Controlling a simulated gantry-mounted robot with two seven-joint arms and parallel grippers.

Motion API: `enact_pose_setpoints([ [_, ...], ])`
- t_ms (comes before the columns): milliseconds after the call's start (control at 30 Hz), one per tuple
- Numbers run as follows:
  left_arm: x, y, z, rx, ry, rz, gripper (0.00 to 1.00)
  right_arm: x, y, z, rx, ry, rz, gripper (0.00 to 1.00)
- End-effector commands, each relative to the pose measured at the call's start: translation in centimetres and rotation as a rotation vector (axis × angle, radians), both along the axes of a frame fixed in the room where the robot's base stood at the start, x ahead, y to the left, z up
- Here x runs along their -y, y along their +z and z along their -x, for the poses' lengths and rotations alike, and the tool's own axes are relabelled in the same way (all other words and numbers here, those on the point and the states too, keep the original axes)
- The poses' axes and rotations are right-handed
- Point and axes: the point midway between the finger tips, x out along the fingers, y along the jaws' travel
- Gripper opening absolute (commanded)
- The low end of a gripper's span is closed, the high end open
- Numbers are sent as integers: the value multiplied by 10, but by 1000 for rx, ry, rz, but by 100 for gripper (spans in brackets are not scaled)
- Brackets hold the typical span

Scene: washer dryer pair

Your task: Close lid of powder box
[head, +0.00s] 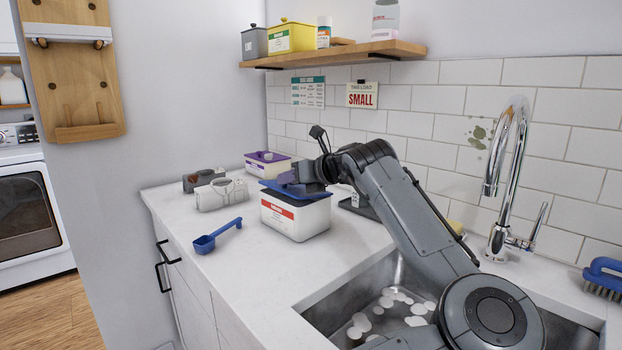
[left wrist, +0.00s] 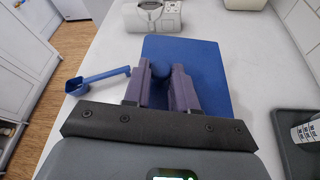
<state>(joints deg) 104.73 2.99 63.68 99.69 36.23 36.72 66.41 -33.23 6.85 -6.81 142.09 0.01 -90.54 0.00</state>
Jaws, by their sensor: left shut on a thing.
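The powder box (head: 295,220) is a white tub with a red label, standing on the white counter left of the sink. Its flat blue lid (head: 268,184) lies over the top of the tub; I cannot tell whether it is fully seated. In the left wrist view the lid (left wrist: 207,75) fills the middle, with a round blue knob (left wrist: 161,73) on it. My left gripper (head: 289,179) is over the lid, and its purple fingers (left wrist: 160,78) are shut on the knob. The wrist hides part of the lid in the head view. My right gripper is not in view.
A blue scoop (head: 217,236) lies left of the box. A pale device (head: 221,193) and a white-and-purple tub (head: 267,164) stand behind. The sink (head: 375,298) is at the front right, with a chrome faucet (head: 507,150). A wooden shelf (head: 340,54) hangs above.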

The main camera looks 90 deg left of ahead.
Motion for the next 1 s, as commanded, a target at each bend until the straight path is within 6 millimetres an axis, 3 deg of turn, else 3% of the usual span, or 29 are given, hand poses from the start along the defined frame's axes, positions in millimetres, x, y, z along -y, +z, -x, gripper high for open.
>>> enact_pose_setpoints([
  [300,-6,-15,2,-2,1,9,0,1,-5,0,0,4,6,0],
  [867,-7,-19,2,-3,-1,15,0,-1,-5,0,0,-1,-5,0],
  [900,-7,-19,2,-3,-1,15,32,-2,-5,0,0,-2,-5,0],
  [1000,-7,-19,2,-3,-1,13,47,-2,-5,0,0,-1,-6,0],
])
